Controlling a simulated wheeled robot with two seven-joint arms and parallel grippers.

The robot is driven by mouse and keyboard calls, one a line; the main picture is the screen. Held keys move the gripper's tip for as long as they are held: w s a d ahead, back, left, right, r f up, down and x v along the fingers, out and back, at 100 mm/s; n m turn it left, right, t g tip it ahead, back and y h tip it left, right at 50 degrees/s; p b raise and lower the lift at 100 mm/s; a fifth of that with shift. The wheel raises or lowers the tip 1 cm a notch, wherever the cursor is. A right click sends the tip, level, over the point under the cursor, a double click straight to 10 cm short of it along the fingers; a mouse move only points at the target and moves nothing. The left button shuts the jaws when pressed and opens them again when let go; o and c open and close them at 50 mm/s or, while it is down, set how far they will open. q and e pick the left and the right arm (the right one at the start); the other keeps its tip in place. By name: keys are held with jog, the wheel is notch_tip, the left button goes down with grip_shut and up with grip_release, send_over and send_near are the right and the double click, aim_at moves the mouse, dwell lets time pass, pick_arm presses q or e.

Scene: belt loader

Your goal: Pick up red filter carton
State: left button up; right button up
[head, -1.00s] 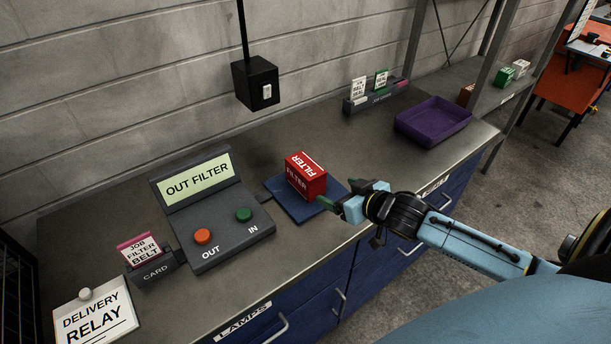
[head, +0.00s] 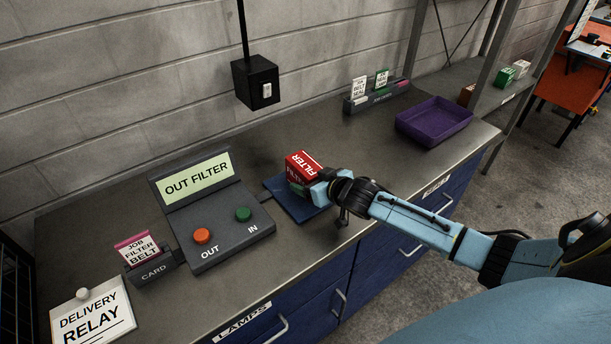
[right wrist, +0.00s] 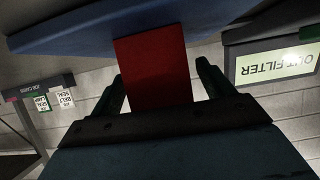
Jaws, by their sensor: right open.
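The red filter carton (head: 302,164) stands on a blue pad (head: 290,205) beside the control panel in the head view. Its lower front is partly hidden by my right gripper (head: 312,187). In the right wrist view, the red carton (right wrist: 154,70) shows between the two green fingers of my right gripper (right wrist: 160,88). The fingers are open, one on each side of the carton, with a visible gap on the right side. My left gripper is not in view.
The control panel (head: 215,232) reads OUT FILTER and has orange and green buttons. A purple tray (head: 433,122) and a card holder (head: 376,98) stand farther back right. A card stand (head: 152,270) and a delivery relay sign (head: 92,315) are at front left. Bench between pad and tray is clear.

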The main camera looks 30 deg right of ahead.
jog(key=shift+w+f, duration=0.3)
jog(key=shift+w, duration=0.2)
jog(key=shift+c, duration=0.4)
jog(key=shift+r, duration=0.1)
jog(key=c, duration=1.3)
